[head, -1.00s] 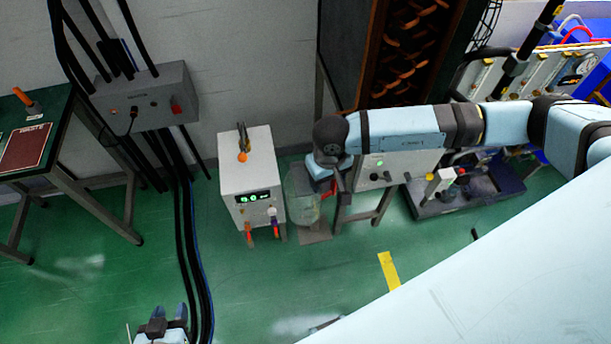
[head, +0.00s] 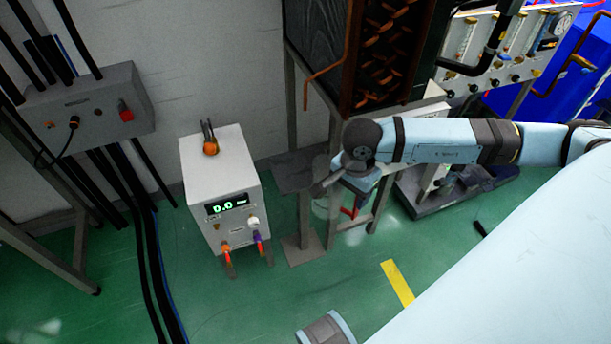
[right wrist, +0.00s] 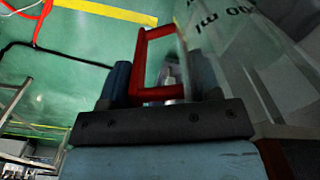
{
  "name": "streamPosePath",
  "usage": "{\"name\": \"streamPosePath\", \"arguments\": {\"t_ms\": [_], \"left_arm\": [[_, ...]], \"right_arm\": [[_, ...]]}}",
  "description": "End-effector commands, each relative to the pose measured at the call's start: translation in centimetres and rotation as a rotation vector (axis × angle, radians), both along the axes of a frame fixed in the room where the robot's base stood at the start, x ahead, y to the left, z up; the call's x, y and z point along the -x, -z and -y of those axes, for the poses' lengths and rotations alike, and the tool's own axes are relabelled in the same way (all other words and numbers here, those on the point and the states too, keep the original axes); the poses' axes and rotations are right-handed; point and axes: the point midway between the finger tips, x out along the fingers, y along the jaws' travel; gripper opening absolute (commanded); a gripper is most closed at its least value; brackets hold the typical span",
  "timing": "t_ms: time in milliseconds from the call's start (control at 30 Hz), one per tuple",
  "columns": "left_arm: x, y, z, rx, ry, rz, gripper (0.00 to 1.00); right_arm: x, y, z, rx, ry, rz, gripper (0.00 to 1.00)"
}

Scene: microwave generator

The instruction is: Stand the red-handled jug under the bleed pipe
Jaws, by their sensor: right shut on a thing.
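The clear jug (head: 321,208) has a red handle (head: 348,212) and is partly hidden behind my right gripper (head: 350,196). The right wrist view shows the red handle (right wrist: 140,62) between the fingers of my right gripper (right wrist: 160,85), with the jug's clear marked wall (right wrist: 225,30) beside it. The gripper is shut on the handle. A thin copper-coloured pipe (head: 306,85), apparently the bleed pipe, bends down from the dark cabinet. The jug is right of and lower than the pipe's end in the picture. My left gripper is out of view.
A dark flat plate on a stand (head: 290,172) is below the pipe in the picture, left of the jug. A white box with a green display (head: 215,170) stands further left. Cables (head: 150,240) run down to the floor. Green floor (head: 300,290) is clear in front.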

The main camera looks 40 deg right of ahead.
Motion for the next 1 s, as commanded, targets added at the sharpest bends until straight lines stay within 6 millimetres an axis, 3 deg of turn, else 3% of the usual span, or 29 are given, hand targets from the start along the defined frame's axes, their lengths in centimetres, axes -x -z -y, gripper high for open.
{"name": "streamPosePath", "arguments": {"t_ms": [167,733,1000], "left_arm": [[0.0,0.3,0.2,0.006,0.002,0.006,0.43],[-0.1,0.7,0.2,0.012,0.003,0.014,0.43],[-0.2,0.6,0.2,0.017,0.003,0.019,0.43]], "right_arm": [[-1.0,0.5,0.7,0.004,0.053,0.004,0.17],[-15.1,0.4,4.0,0.000,0.052,0.003,0.17],[-17.4,0.7,4.6,0.003,0.048,0.001,0.17]]}}
